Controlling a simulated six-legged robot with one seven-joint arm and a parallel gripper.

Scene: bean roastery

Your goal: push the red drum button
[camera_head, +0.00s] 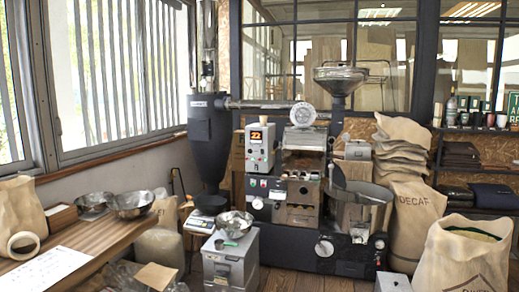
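The coffee roaster (302,190) stands in the middle of the room. A grey control box (260,148) with a lit orange display (256,136) is mounted on its front left. Below the box is a dark panel (267,198) with small red and green marks. A small red spot (264,184) shows on this panel, but it is too small to tell whether it is the drum button. No button label can be read. My gripper is not in view.
A grey cabinet (231,268) with a metal bowl (235,222) stands in front of the roaster's left side. A wooden counter (95,238) runs along the left. Sacks (465,258) crowd the right. Some floor (300,281) is clear before the roaster.

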